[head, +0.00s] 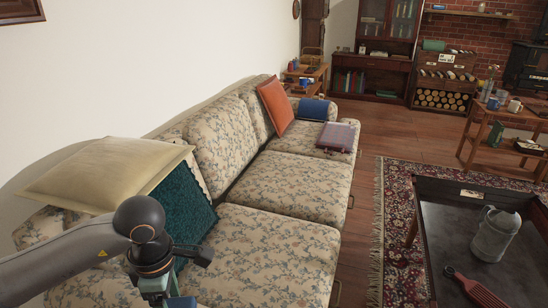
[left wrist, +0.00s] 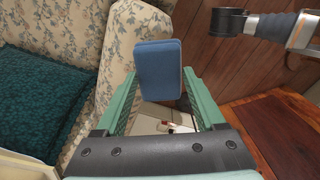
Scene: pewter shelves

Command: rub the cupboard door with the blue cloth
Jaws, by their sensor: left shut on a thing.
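My left gripper (left wrist: 160,85), with green fingers, is shut on a folded blue cloth (left wrist: 158,68) in the left wrist view. The cloth sits between the fingertips, with sofa and brown planks behind it. In the head view the left arm comes in at the lower left, over the near end of the sofa; its gripper (head: 160,288) is cut by the bottom edge. A dark wooden cupboard (head: 384,62) with glass upper doors stands at the back wall, far from the gripper. Which door the task means, I cannot tell. My right gripper is not visible.
A long floral sofa (head: 290,185) with cushions runs along the left wall. A dark tray table (head: 450,200) with a grey jug (head: 495,235) and red brush (head: 475,288) stands at right. Open plank floor (head: 400,135) lies towards the cupboard. A side table (head: 480,133) stands further right.

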